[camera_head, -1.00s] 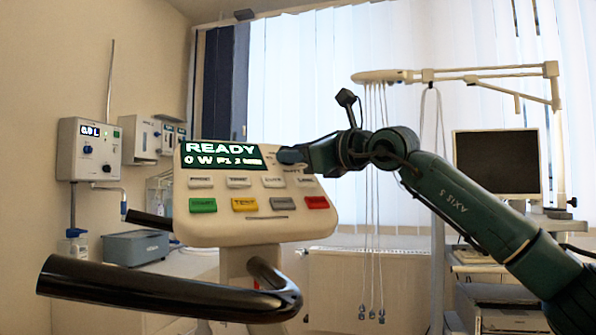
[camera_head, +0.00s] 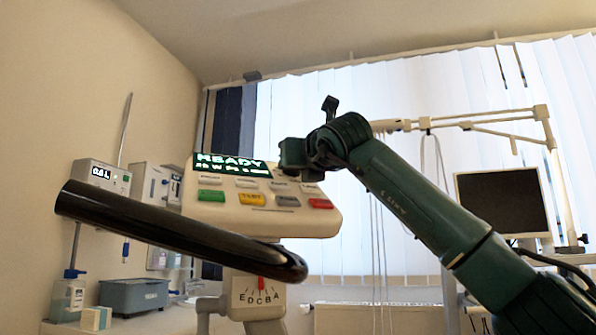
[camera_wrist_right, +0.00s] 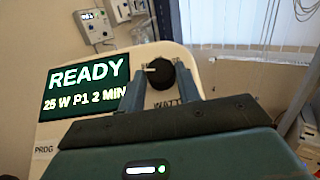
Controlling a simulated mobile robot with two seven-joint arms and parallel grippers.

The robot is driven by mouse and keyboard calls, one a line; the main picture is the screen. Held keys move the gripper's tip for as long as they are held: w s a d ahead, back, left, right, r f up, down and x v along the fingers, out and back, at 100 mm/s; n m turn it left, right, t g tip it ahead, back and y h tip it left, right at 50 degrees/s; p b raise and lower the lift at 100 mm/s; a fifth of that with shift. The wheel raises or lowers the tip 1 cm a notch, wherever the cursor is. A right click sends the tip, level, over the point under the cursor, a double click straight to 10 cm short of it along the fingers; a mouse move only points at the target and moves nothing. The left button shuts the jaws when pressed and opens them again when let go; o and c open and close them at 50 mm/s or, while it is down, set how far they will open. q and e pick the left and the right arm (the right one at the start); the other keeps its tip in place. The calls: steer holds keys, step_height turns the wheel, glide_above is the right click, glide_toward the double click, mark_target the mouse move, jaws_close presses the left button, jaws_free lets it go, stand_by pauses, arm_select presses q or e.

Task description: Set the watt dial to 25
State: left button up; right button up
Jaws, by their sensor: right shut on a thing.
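The black watt dial (camera_wrist_right: 160,73) with a pale pointer mark sits on the cream console (camera_wrist_right: 75,135) in the right wrist view, above the partly covered word WATT. My right gripper (camera_wrist_right: 163,82) is shut on the dial, one finger on each side. The console display (camera_wrist_right: 88,84) reads READY and 25 W P1 2 MIN. In the head view the console (camera_head: 300,222) stands at the centre, and my right gripper (camera_head: 288,154) reaches its upper right edge from the right. The dial is hidden there. My left gripper is not in view.
A thick black handlebar (camera_head: 170,227) crosses in front of the console. Coloured buttons, including a yellow one (camera_head: 251,198), line its face. A dark monitor (camera_head: 500,197) and a cable stand (camera_head: 480,120) are at the right, wall units (camera_head: 103,180) at the left.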

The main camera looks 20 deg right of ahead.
stand_by(0.4)
steer(key=o, duration=1)
steer(key=shift+c, duration=0.2)
steer(key=shift+s+f, duration=0.1)
steer(key=shift+s, duration=0.1)
arm_select(q)
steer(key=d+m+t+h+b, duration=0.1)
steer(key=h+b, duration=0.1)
steer(key=b, duration=0.1)
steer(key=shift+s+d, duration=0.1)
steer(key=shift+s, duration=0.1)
arm_select(e)
steer(key=s+f, duration=0.1)
steer(key=s, duration=1.1)
steer(key=shift+s+d, duration=0.3)
steer(key=shift+s, duration=0.05)
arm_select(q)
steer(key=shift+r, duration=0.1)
arm_select(e)
steer(key=shift+f, duration=0.1)
